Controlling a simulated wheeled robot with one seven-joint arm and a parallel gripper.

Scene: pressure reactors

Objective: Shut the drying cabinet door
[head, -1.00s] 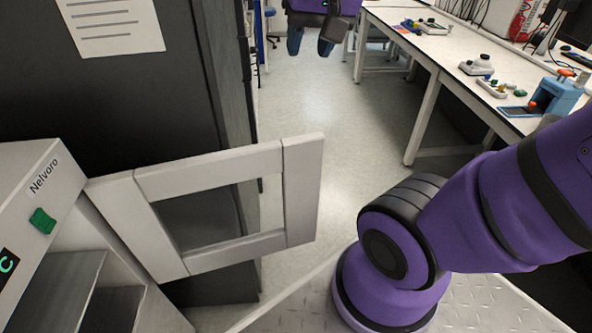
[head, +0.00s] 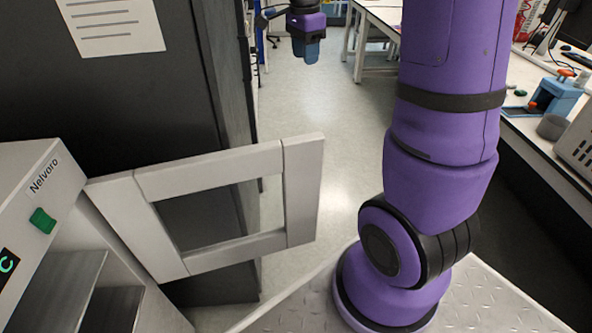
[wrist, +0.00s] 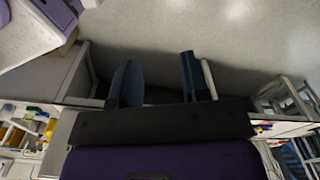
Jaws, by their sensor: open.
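The drying cabinet (head: 40,185) stands at the lower left of the head view, with a green button and the name Nelvoro on its front. Its door (head: 300,190), a light grey frame with a window opening, stands swung wide open out to the right. Metal shelves (head: 65,285) show inside the cabinet. My gripper (head: 306,50) is at the top of the head view, well beyond the door and touching nothing. In the wrist view its two blue fingers (wrist: 160,82) are spread apart with nothing between them.
A tall dark cabinet (head: 140,95) with a paper sheet stands behind the door. White benches with lab items, including a blue device (head: 555,95), stand along the right. Open floor (head: 325,130) lies between the door and my arm.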

